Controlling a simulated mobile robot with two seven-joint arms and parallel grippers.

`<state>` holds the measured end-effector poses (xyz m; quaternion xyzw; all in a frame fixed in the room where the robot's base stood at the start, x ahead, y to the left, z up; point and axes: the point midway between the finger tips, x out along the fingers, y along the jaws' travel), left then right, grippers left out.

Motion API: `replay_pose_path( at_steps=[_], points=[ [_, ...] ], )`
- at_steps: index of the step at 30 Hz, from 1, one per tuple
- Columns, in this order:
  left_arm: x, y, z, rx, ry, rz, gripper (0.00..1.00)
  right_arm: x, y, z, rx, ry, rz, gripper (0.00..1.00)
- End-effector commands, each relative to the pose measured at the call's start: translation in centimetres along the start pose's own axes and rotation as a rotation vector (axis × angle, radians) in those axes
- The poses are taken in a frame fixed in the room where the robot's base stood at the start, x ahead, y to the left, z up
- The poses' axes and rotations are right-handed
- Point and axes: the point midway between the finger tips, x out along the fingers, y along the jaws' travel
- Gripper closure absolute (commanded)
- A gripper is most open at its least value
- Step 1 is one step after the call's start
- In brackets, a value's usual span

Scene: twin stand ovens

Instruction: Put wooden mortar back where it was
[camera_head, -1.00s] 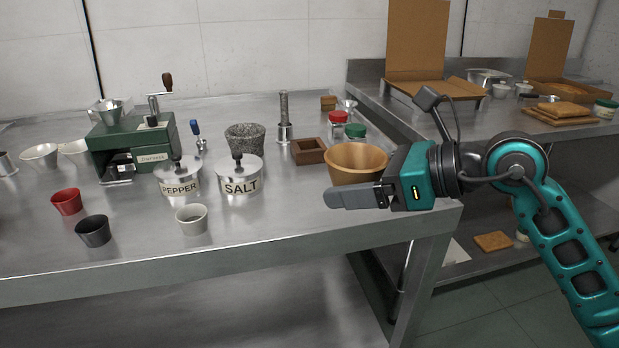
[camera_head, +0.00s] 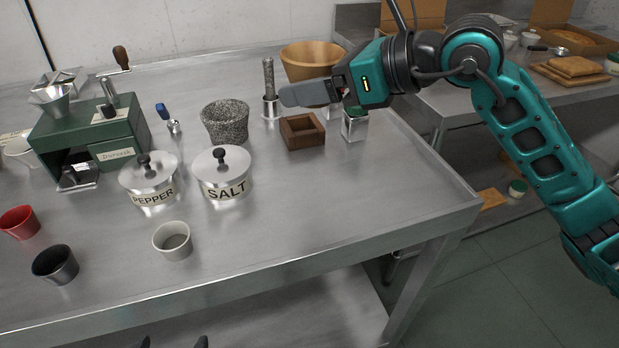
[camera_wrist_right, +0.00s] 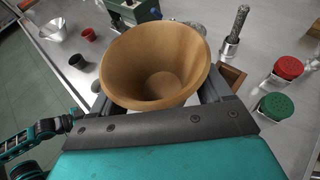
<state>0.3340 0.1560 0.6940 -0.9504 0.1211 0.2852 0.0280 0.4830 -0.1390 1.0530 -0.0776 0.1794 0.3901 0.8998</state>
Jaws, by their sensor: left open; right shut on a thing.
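The wooden mortar (camera_head: 312,57), a plain tan bowl, is held toward the back right of the steel table in the head view. My right gripper (camera_head: 300,90) is shut on it; in the right wrist view the wooden mortar (camera_wrist_right: 150,65) sits between the two fingers, its hollow empty. It appears raised above the table, though its base is mostly hidden. Only the dark fingertips of my left gripper (camera_head: 173,343) show at the bottom edge, apart and empty.
Near the held mortar stand a metal-based pestle (camera_head: 269,90), a dark wooden box (camera_head: 302,132), a green-lidded jar (camera_head: 355,125) and a grey stone mortar (camera_head: 225,122). Salt (camera_head: 222,172) and pepper (camera_head: 149,178) pots stand nearer. The table's front right is clear.

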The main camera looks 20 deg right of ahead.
Motion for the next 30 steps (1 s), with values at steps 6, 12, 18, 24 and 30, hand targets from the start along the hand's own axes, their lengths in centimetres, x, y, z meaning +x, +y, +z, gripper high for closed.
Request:
replay_pose_path(
  at_steps=[6, 12, 18, 24, 30],
  points=[
    [0.3, 0.7, 1.6, -0.005, -0.024, 0.015, 0.0, 2.4, 0.1, -6.0, 0.006, 0.004, 0.003, 0.83],
    [0.7, 0.8, 1.9, -0.006, -0.013, 0.018, 0.0, 4.3, 0.1, -10.6, 0.004, 0.003, 0.003, 0.83],
    [1.0, 0.8, 2.2, -0.006, -0.013, 0.018, 0.0, 5.3, 0.0, -12.7, 0.001, -0.001, 0.001, 0.83],
    [1.4, 0.6, 2.1, -0.004, -0.003, 0.016, 0.0, 5.9, 0.1, -14.2, 0.001, 0.001, 0.001, 0.83],
    [1.9, 0.6, 2.6, -0.004, -0.001, 0.016, 0.0, 7.0, 0.0, -16.8, 0.0, 0.001, 0.001, 0.83]
  ],
)
